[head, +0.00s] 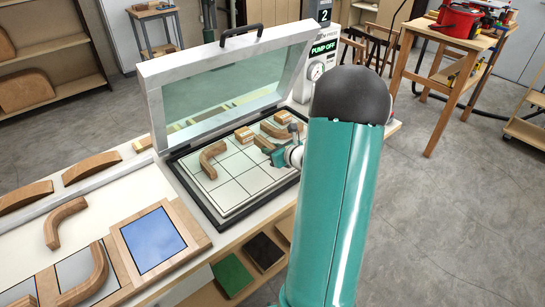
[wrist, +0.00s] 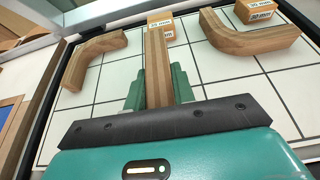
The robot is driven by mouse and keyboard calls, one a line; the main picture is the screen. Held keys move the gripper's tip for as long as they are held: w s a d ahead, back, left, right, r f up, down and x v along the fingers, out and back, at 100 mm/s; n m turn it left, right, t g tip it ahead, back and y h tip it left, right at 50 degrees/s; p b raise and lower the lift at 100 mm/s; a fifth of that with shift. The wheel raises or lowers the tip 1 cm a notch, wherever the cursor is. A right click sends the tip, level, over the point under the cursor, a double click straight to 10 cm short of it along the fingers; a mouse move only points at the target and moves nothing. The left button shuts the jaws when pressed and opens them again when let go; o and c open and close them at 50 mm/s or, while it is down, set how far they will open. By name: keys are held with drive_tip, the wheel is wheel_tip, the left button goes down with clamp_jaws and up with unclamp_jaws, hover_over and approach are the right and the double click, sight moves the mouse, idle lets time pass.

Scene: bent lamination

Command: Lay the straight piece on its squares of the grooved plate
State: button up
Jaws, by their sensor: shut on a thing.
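The straight piece (wrist: 156,60) is a striped wooden bar. It stands between the two green fingers of my gripper (wrist: 159,88), which is shut on it, and points away from the wrist over the grooved plate (wrist: 222,68). In the head view the straight piece (head: 264,144) shows small beside my gripper (head: 277,156), above the right part of the white, grid-lined plate (head: 235,168). I cannot tell whether it touches the plate. My arm hides the plate's right side in the head view.
A bent wooden piece (head: 211,160) lies on the plate's left, another bent piece (wrist: 250,40) at the right. Small labelled blocks (wrist: 262,11) stand near the far edge. The framed lid (head: 225,80) is raised behind. The plate's near squares are clear.

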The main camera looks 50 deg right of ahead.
drive_tip(key=shift+w+d+f, duration=0.15)
drive_tip(key=shift+d+f, duration=0.15)
drive_tip(key=shift+f, duration=0.15)
drive_tip(key=shift+w+d+f, duration=0.1)
drive_tip(key=shift+f, duration=1.5)
drive_tip(key=shift+f, duration=0.15)
drive_tip(key=o, duration=1)
drive_tip(key=shift+s+r, duration=0.25)
drive_tip(key=v, duration=1.1)
drive_tip(key=shift+s, duration=0.2)
